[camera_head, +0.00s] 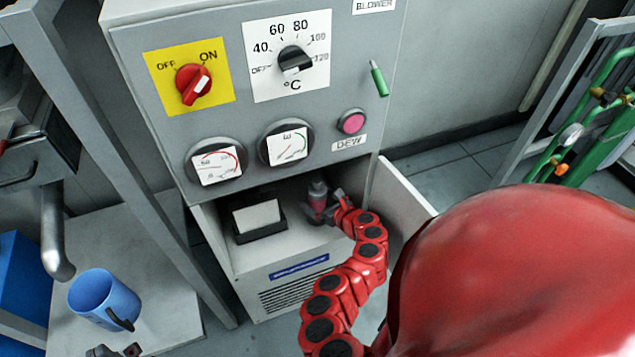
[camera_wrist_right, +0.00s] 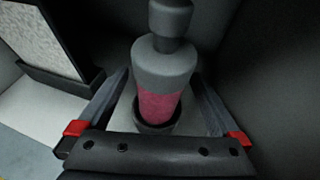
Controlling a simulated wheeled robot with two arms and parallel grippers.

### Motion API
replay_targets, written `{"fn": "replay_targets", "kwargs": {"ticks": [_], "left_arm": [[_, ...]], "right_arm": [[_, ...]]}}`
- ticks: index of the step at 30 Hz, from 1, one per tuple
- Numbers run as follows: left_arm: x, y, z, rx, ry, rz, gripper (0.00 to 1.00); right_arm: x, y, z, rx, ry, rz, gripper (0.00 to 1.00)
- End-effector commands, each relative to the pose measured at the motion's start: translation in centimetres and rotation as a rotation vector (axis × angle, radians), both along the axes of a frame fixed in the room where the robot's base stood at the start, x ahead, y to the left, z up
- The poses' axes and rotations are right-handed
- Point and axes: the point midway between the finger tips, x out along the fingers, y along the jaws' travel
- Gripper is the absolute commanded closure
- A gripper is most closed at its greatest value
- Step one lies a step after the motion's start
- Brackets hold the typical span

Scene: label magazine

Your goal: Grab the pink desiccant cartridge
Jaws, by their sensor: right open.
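The pink desiccant cartridge (camera_wrist_right: 160,104) stands upright in a dark round holder (camera_wrist_right: 157,127), with a grey collar and cap above its pink body. In the head view the cartridge (camera_head: 318,190) is inside the open cabinet compartment. My right gripper (camera_wrist_right: 161,78) is open, with one finger on each side of the cartridge; a gap shows on at least part of each side. In the head view my right gripper (camera_head: 320,212) partly hides the cartridge's lower part.
A dark holder with a white block (camera_head: 257,216) stands left of the cartridge. The compartment's open door (camera_head: 402,192) is right of my right arm. The control panel (camera_head: 225,122) overhangs the compartment. A blue mug (camera_head: 102,298) stands on the left bench.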

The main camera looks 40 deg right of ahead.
Motion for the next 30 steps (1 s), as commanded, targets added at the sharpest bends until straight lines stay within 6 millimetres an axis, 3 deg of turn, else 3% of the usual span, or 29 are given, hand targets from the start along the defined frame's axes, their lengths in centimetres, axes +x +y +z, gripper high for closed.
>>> {"fn": "replay_targets", "kwargs": {"ticks": [7,24,30], "left_arm": [[0.00,0.00,-0.02,0.000,0.000,0.000,1.00],[0.00,0.00,-0.02,0.000,0.000,0.000,1.00],[0.00,0.00,-0.01,0.000,0.000,0.000,1.00]], "right_arm": [[0.27,-0.04,-0.16,0.000,0.000,-0.002,0.00],[0.25,-0.01,-0.17,0.000,0.001,-0.002,1.00],[0.27,-0.02,-0.12,0.000,0.000,-0.002,1.00]]}}
